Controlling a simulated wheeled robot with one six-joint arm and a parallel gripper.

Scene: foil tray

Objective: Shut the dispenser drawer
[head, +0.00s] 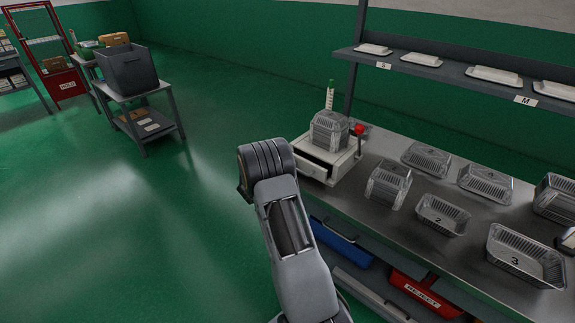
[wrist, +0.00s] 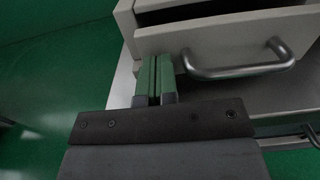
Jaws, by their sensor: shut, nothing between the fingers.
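The cream dispenser (head: 345,165) stands at the near left end of the steel bench, with a foil tray stack on top. Its drawer (head: 311,169) sticks out at the front, with a dark gap above its front panel. In the wrist view the drawer front (wrist: 220,38) is close, with a metal bar handle (wrist: 240,72). My gripper (wrist: 156,62) is shut and empty, its green-padded fingers together at the left part of the drawer front, left of the handle. I cannot tell whether they touch the panel. My arm hides the fingers in the head view.
Foil trays (head: 442,214) and stacks (head: 388,184) stand on the bench (head: 400,240) right of the dispenser. A red-knobbed lever (head: 360,130) rises beside it. Blue (head: 342,243) and red (head: 425,292) bins sit below.

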